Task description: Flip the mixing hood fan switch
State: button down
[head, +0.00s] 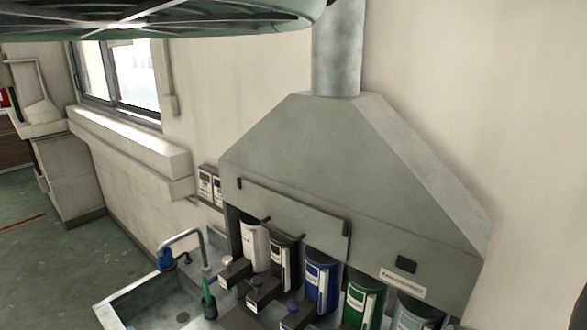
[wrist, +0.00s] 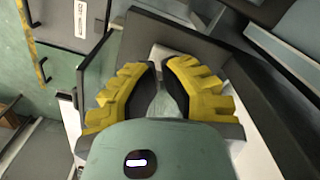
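The mixing hood (head: 330,150) is a large grey metal hood on the wall in the head view, with a round duct rising from its top. On the right of its front edge is a small dark rectangular panel (head: 407,264), which looks like the fan switch; its position on or off is too small to tell. A white label (head: 403,284) sits just below it. My gripper (wrist: 160,66) shows in the wrist view with two yellow-backed fingers. The gripper is not clearly visible in the head view, and no switch is recognisable in the wrist view.
Several coloured dispensers (head: 321,285) stand beneath the hood, behind a raised front flap (head: 295,222). A sink with a curved faucet (head: 181,240) is at the left. Wall sockets (head: 210,187) are beside the hood. Open floor (head: 100,270) lies further left.

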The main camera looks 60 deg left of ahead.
jog(key=shift+r+p, duration=1)
jog(key=shift+r, duration=1.4)
